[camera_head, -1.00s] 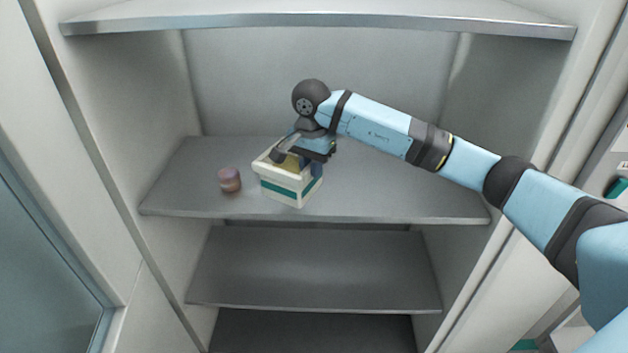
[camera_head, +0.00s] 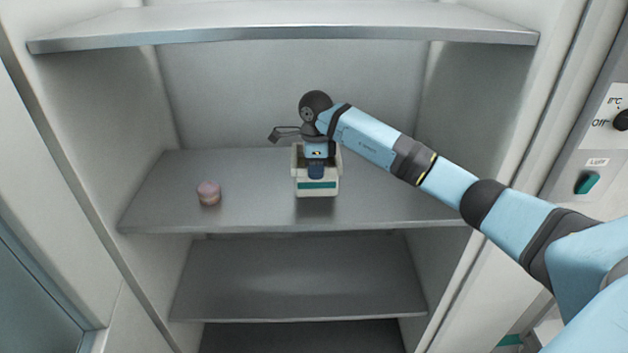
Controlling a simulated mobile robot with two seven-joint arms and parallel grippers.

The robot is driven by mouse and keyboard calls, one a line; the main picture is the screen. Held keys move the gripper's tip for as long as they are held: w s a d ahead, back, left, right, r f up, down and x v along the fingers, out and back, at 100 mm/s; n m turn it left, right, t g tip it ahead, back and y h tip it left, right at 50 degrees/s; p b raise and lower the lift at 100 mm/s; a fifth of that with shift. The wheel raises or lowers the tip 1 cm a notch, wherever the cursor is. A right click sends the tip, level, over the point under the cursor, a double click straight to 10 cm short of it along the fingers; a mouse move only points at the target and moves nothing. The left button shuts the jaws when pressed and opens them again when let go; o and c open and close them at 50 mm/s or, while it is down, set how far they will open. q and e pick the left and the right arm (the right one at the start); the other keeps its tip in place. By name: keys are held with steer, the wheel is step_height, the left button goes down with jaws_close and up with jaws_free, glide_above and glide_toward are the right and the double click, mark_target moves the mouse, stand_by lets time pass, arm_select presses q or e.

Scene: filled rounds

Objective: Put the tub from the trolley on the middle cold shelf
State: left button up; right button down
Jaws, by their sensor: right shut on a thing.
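The tub (camera_head: 317,189) is a small white box with a green stripe. My right gripper (camera_head: 316,168) is shut on it from above, and the wrist hides part of its top. The tub is upright at the shelf (camera_head: 390,207) below the top one, near the middle of its width. A dark shadow lies just under the tub; I cannot tell whether its base touches the shelf. My left gripper is not in view.
A small pink round item (camera_head: 209,192) stands on the same shelf to the left. The top shelf (camera_head: 290,30) overhangs. Lower shelves (camera_head: 300,280) look empty. Side walls bound the cabinet; a control panel (camera_head: 600,140) is at the right. The shelf is clear right of the tub.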

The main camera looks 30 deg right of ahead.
mark_target(316, 190)
step_height(316, 190, down, 4)
steer(key=shift+r, duration=0.25)
steer(key=shift+f, duration=0.15)
steer(key=c, duration=1.1)
jaws_free()
